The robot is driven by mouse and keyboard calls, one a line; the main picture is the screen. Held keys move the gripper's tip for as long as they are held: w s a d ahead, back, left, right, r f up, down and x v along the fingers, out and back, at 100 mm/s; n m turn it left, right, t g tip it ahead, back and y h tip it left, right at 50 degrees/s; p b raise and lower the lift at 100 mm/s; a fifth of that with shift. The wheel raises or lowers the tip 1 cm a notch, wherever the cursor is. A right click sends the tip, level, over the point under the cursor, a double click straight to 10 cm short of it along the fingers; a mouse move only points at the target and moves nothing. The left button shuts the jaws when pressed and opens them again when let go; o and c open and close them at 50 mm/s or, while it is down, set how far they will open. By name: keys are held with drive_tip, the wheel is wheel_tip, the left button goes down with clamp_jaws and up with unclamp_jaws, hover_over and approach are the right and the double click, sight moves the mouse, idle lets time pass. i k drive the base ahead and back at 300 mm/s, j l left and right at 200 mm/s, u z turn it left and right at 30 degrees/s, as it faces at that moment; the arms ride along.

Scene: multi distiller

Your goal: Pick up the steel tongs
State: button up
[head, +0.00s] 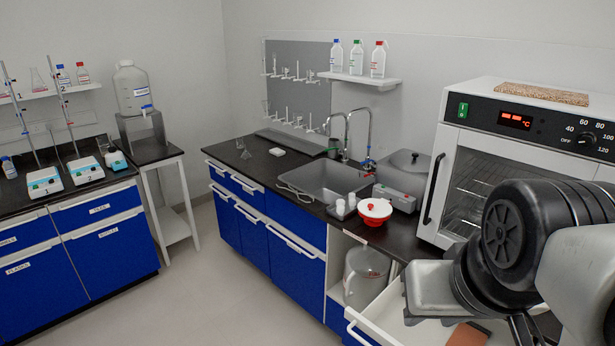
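A thin, pale metallic object (294,191) lies flat on the dark counter at the front left edge of the sink. It looks like the steel tongs, but it is too small to be sure. My arm fills the lower right of the head view, in front of the oven and above an open drawer. My gripper's fingertips cannot be made out; they are hidden behind my arm or outside the frame.
The open white drawer (385,322) holds a brown item (468,335). The oven (475,180) stands right. Floor (200,300) is clear left of the blue cabinets.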

sight(295, 191)
drive_tip(key=i+j+u, duration=0.2)
drive_tip(key=u, duration=0.25)
drive_tip(key=i+j+u, duration=0.1)
drive_tip(key=i+u, duration=0.25)
drive_tip(key=u, duration=0.15)
drive_tip(key=i+u, duration=0.3)
drive_tip(key=u, duration=0.15)
drive_tip(key=i+z, duration=0.2)
drive_tip(key=i, duration=0.25)
drive_tip(key=i+j+z, duration=0.2)
drive_tip(key=i, duration=0.3)
drive_tip(key=i+j+z, duration=0.2)
drive_tip(key=i, duration=0.25)
drive_tip(key=i+z, duration=0.25)
drive_tip(key=z, duration=0.25)
drive_tip(key=i+j+z, duration=0.1)
drive_tip(key=i+z, duration=0.2)
drive_tip(key=z, duration=0.15)
drive_tip(key=i+j+z, duration=0.2)
drive_tip(key=z, duration=0.3)
drive_tip(key=i+j+z, duration=0.55)
drive_tip(key=z, duration=0.2)
drive_tip(key=j, duration=0.05)
